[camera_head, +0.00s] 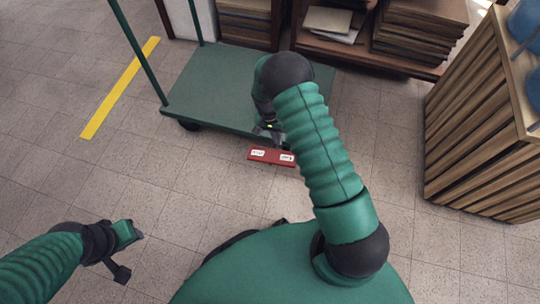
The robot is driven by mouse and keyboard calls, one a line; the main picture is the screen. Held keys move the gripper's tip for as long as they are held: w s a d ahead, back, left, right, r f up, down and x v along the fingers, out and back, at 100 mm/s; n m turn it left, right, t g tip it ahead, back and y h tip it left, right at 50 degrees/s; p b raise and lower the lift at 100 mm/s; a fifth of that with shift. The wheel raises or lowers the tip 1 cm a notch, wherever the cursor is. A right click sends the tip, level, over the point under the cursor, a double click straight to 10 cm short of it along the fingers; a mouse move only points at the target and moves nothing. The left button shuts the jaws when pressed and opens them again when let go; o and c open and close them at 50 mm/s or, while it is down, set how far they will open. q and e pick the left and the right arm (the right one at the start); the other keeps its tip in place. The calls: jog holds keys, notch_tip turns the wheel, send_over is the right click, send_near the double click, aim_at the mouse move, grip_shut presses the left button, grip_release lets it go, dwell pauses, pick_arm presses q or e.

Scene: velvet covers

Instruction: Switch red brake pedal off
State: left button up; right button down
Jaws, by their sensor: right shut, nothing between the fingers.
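The red brake pedal (272,159) sits low at the front edge of the green platform cart (215,85). Two white labels show on it, too small to read; I cannot tell its tilt. My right arm reaches over the cart, and my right gripper (268,128) is shut and empty just above the pedal in the picture. I cannot tell whether it touches the pedal. The arm hides part of the cart's right side and perhaps the pedal's right end. My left gripper (130,255) is at the lower left, fingers apart and empty, far from the pedal.
A wooden shelf (310,42) with stacked boards stands behind the cart. A slatted wooden crate (470,130) with blue items on top stands at the right. A yellow floor stripe (120,87) runs left of the cart. The tiled floor at the left is clear.

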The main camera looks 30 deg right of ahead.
jog(key=f+b, duration=0.3)
jog(key=f, duration=0.1)
jog(key=s+d+f+b, duration=0.1)
jog(key=f+b, duration=0.1)
jog(key=f, duration=0.3)
jog(key=s+f+b, duration=0.1)
jog(key=f+b, duration=0.2)
jog(key=f, duration=0.1)
jog(key=shift+d+f+b, duration=0.3)
jog(key=shift+s, duration=0.1)
jog(key=shift+r, duration=0.1)
jog(key=p, duration=0.2)
jog(key=shift+s+d+r+t+y+p, duration=0.15)
jog(key=shift+s+d+t+y+p, duration=0.15)
jog(key=shift+s+t+p, duration=0.1)
jog(key=shift+s+d+f+t+y+p, duration=0.2)
jog(key=shift+f+t+y+p, duration=0.1)
jog(key=shift+f+p, duration=0.3)
jog(key=shift+s+d+f+t+y+p, duration=0.2)
jog(key=shift+f+t+y+p, duration=0.1)
jog(key=shift+f+p, duration=0.25)
jog(key=shift+f, duration=0.25)
jog(key=shift+s, duration=0.1)
